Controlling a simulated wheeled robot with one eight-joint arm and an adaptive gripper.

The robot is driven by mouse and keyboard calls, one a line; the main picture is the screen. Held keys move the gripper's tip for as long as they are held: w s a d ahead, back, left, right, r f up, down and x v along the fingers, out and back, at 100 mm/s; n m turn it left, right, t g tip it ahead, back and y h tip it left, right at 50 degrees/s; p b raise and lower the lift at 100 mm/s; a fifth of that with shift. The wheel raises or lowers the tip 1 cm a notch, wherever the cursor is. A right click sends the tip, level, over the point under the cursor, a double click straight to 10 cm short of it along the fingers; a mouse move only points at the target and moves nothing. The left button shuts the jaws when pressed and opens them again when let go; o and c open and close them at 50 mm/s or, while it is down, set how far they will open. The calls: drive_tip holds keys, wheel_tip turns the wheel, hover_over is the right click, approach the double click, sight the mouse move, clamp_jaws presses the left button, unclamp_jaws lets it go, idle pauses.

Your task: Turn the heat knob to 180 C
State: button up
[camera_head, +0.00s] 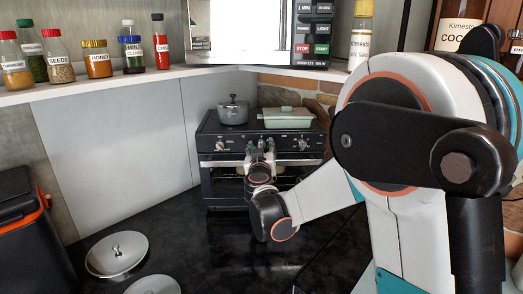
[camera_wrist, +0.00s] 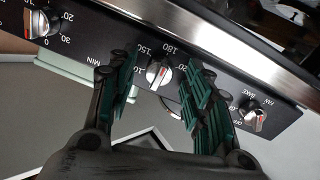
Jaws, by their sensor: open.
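The heat knob (camera_wrist: 158,73) is a silver knob with a red mark on the oven's dark control panel. In the wrist view its scale shows MIN, 150 and 180, with further marks hidden behind a finger. I cannot tell exactly which mark the knob points at. My gripper (camera_wrist: 158,88) is open, with one green-padded finger on each side of the heat knob; contact is not clear. In the head view my gripper (camera_head: 260,147) is in front of the middle of the oven (camera_head: 226,173) and hides the heat knob.
A timer knob (camera_wrist: 41,23) and a mode knob (camera_wrist: 252,116) flank the heat knob. A grey pot (camera_head: 233,112) and a pale green dish (camera_head: 288,118) stand on the oven. Round metal lids (camera_head: 118,254) lie on the dark counter at left. A shelf with jars runs above.

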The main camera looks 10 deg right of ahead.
drive_tip(key=v, duration=1.2)
drive_tip(key=s+d+f+m+g+h, duration=0.15)
drive_tip(key=s+d+g, duration=0.35)
drive_tip(key=s+d, duration=0.5)
drive_tip(key=s+a+f+n+g+y, duration=0.1)
drive_tip(key=s+a+f+g+y, duration=0.1)
drive_tip(key=s, duration=0.8)
drive_tip(key=s+a+f+n+g+y, duration=0.1)
drive_tip(key=s+a+f+g+y, duration=0.2)
drive_tip(key=s, duration=0.8)
wheel_tip(320, 180, down, 2)
drive_tip(key=shift+s+a+f+y, duration=0.1)
drive_tip(key=shift+s+a+y, duration=0.2)
drive_tip(key=shift+a+y, duration=0.4)
drive_tip(key=shift+a, duration=0.15)
